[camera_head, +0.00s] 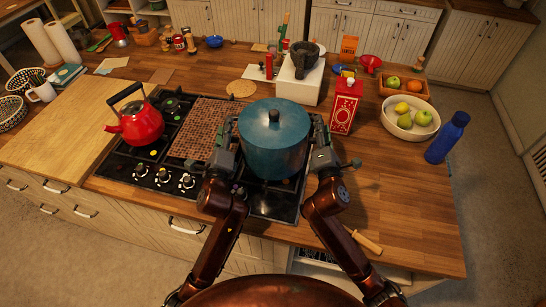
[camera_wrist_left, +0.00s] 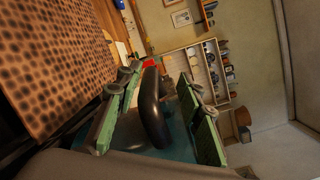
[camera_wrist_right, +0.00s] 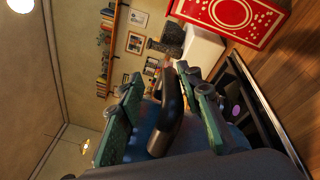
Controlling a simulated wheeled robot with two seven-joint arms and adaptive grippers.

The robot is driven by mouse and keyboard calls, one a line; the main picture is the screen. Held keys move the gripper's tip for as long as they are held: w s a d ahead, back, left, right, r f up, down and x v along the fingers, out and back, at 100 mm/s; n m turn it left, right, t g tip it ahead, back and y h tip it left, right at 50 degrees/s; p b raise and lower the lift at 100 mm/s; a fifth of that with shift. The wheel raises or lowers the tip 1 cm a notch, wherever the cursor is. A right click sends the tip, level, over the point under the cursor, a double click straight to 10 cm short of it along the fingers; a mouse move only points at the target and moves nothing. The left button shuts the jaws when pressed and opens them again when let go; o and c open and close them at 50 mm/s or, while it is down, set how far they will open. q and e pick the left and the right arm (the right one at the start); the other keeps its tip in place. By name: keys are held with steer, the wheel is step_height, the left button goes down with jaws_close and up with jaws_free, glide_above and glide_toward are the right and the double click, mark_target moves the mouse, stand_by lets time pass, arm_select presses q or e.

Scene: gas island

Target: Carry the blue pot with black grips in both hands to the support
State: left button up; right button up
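The blue pot (camera_head: 272,140), with its lid on, stands upright over the right part of the hob. My left gripper (camera_head: 225,145) is at the pot's left side. In the left wrist view its green fingers stand apart on either side of a black grip (camera_wrist_left: 153,110), with gaps visible. My right gripper (camera_head: 321,145) is at the pot's right side. In the right wrist view its fingers also straddle a black grip (camera_wrist_right: 168,115) and look open. A brown perforated mat (camera_head: 205,131) lies just left of the pot; I cannot tell whether this is the support.
A red kettle (camera_head: 139,124) stands on the hob's left. A white block (camera_head: 298,82) with a mortar is behind the pot. A red carton (camera_head: 344,104), a fruit bowl (camera_head: 411,122) and a blue bottle (camera_head: 447,138) stand to the right. The front-right worktop is mostly clear.

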steer(key=shift+s, duration=0.15)
arm_select(q)
steer(key=s, duration=1.1)
steer(key=shift+s+f, duration=0.15)
steer(key=shift+s, duration=0.05)
arm_select(e)
steer(key=s, duration=1.1)
steer(key=shift+s+f, duration=0.15)
steer(key=shift+s, duration=0.25)
